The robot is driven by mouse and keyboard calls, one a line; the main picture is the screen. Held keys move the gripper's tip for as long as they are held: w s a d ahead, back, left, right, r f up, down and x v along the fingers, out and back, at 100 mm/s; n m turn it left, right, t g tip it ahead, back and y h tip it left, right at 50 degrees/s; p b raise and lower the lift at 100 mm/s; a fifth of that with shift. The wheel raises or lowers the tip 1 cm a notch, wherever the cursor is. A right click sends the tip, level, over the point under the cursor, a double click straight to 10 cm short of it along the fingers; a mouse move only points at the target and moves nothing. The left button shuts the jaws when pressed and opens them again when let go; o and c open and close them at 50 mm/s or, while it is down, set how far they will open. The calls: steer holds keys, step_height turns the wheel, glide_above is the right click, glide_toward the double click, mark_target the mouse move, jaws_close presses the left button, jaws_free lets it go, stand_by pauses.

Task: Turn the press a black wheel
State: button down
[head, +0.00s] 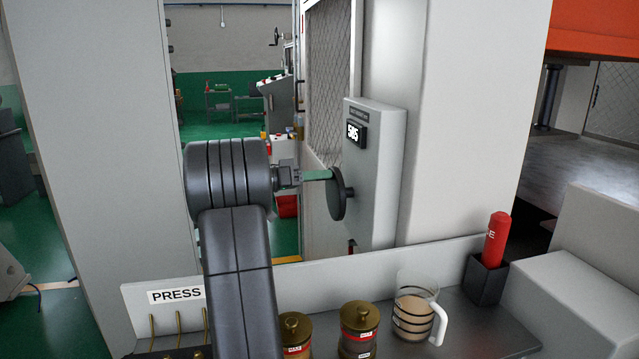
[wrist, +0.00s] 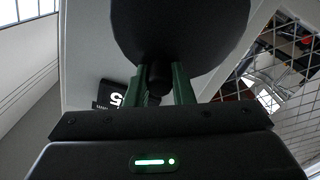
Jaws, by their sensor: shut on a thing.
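The black wheel (head: 337,196) is a disc on the side of a grey control box (head: 372,180) that carries a lit number display (head: 353,133). My gripper (head: 328,174), with green fingers, reaches it from the left at its upper part. In the wrist view the wheel (wrist: 180,28) fills the top middle, and my gripper (wrist: 160,78) is shut on a short dark knob (wrist: 157,76) on its face. Part of the display also shows there, left of the fingers. The lower front of the knob is partly hidden between the fingers.
Below is a grey shelf (head: 455,325) with a PRESS label (head: 176,295) on its back edge. On it stand two brass-lidded jars (head: 360,325), a glass mug (head: 413,310) and a red bottle (head: 496,238) in a black holder. A mesh panel (head: 333,70) rises behind.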

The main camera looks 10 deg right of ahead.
stand_by(0.3)
steer(key=c, duration=1.3)
jaws_free()
steer(key=shift+o, duration=0.2)
steer(key=shift+a, duration=0.1)
steer(key=a+b, duration=0.2)
steer(key=a, duration=1.1)
steer(key=shift+s+a, duration=0.15)
steer(key=shift+a, duration=0.2)
steer(key=d+p, duration=0.1)
steer(key=d, duration=0.6)
steer(key=d+p, duration=0.1)
steer(key=d, duration=0.6)
steer(key=shift+w, duration=0.2)
steer(key=shift+a, duration=0.1)
